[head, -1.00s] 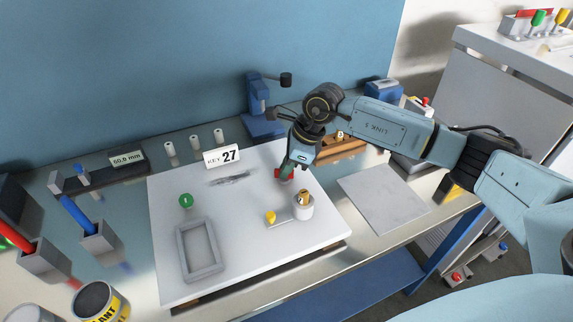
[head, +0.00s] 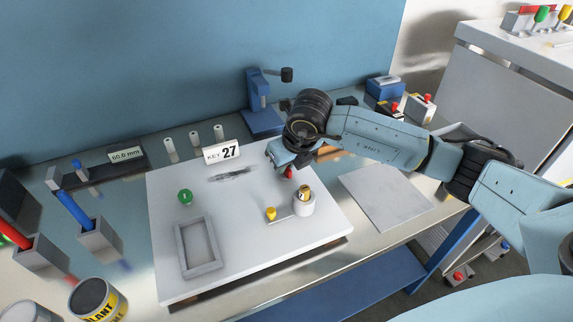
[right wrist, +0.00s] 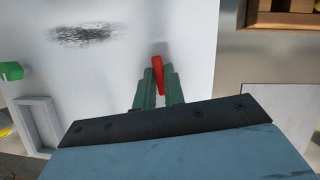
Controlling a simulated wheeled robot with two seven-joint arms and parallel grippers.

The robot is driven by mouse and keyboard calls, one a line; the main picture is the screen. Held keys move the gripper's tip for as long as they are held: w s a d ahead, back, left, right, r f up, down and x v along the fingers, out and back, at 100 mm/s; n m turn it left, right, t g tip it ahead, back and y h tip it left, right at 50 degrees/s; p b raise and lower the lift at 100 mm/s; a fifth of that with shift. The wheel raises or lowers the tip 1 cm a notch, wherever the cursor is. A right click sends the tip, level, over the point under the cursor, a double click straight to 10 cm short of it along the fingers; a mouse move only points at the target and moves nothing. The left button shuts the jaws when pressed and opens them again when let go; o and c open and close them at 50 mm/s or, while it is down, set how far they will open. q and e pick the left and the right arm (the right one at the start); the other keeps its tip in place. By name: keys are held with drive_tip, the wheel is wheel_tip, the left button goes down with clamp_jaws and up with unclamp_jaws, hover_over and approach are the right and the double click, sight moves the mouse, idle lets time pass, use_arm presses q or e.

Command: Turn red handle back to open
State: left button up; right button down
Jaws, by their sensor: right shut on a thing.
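The red handle (head: 289,172) is at the right back part of the white board (head: 165,271), mostly hidden by my right gripper in the head view. In the right wrist view the red handle (right wrist: 158,68) stands between the two green fingers. My right gripper (right wrist: 158,85) is shut on it. In the head view the right gripper (head: 284,163) comes in from the right, with its wrist above the handle. My left gripper is not in view.
A green knob (head: 185,196), a grey rectangular frame (head: 183,250) and a white cylinder with a yellow top (head: 304,207) are on the board. A yellow knob (head: 271,213) sits beside it. A KEY 27 sign (head: 222,153) stands behind. A grey plate (head: 385,197) lies to the right.

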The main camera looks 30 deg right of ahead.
drive_tip(key=shift+m+h+b, duration=0.3)
drive_tip(key=shift+m+h, duration=0.1)
drive_tip(key=shift+m, duration=0.7)
drive_tip(key=c, duration=1.5)
unclamp_jaws()
drive_tip(key=v, duration=1.3)
drive_tip(key=shift+a+r, duration=0.15)
drive_tip(key=shift+r, duration=0.05)
